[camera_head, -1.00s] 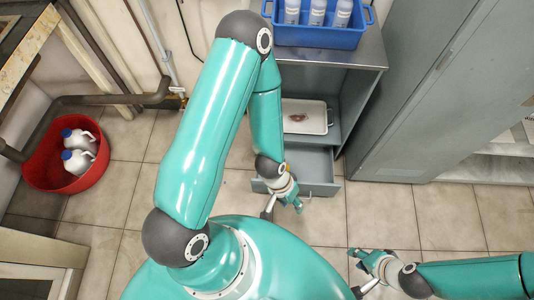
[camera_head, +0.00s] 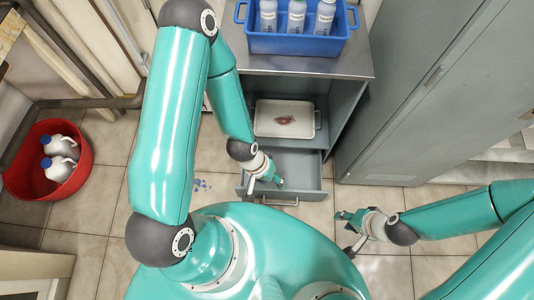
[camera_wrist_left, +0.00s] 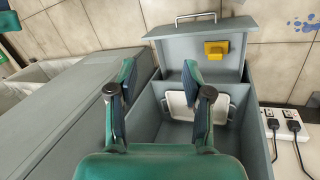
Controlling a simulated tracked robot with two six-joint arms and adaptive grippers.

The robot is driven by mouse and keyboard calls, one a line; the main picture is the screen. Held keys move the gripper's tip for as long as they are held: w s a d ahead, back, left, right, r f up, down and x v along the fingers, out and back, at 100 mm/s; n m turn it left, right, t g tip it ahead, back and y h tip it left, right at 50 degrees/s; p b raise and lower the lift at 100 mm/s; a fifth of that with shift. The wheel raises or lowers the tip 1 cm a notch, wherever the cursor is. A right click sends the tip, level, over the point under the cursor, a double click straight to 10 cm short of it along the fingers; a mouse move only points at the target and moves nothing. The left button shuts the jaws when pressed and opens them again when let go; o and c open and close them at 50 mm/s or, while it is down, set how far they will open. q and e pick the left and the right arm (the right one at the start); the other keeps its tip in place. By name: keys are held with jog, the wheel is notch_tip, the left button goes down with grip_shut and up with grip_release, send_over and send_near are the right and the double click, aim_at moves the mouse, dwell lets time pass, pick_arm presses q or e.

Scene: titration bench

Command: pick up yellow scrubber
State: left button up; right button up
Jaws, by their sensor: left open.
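The yellow scrubber (camera_wrist_left: 216,48) is a small yellow block in the grey open drawer (camera_wrist_left: 215,68), seen in the left wrist view. In the head view I cannot make it out; my left arm and gripper cover part of the drawer (camera_head: 312,168). My left gripper (camera_head: 266,180) is over the left part of the drawer. In the left wrist view its two fingers (camera_wrist_left: 158,80) are wide apart and empty, with the scrubber beyond and to the right of them. My right gripper (camera_head: 348,232) is open and empty, over the floor right of the drawer.
A white tray (camera_head: 262,127) with a brownish item lies on the cabinet shelf behind the drawer. A blue crate (camera_head: 290,44) of bottles stands on top. A tall grey cabinet (camera_head: 420,100) is on the right. A red tub (camera_head: 75,184) with white jugs sits far left.

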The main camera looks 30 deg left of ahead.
pick_arm(q)
jog(key=w+a+f+m+b, duration=0.1)
jog(key=w+f+m+b, duration=0.3)
jog(key=f+b, duration=0.55)
jog(key=w+a+f+m+b, duration=0.2)
jog(key=w+f+m+b, duration=0.25)
jog(key=f+b, duration=0.5)
jog(key=w+a+f+m+y+b, duration=0.2)
jog(key=w+a+f+m+b, duration=0.1)
jog(key=w+a+f+b, duration=0.4)
jog(key=w+a+f+m+y+b, duration=0.25)
jog(key=f+b, duration=0.25)
jog(key=f, duration=0.4)
jog(key=shift+m+g+h, duration=0.25)
jog(key=shift+m+g, duration=0.05)
jog(key=shift+m, duration=0.1)
notch_tip(320, 180, down, 10)
jog(key=b, duration=0.3)
jog(key=shift+f, duration=0.25)
jog(key=shift+f+b, duration=0.35)
jog(key=shift+f, duration=0.15)
jog(key=shift+d+f+b, duration=0.15)
jog(key=shift+f+b, duration=1.1)
jog(key=shift+f, duration=1.4)
grip_shut()
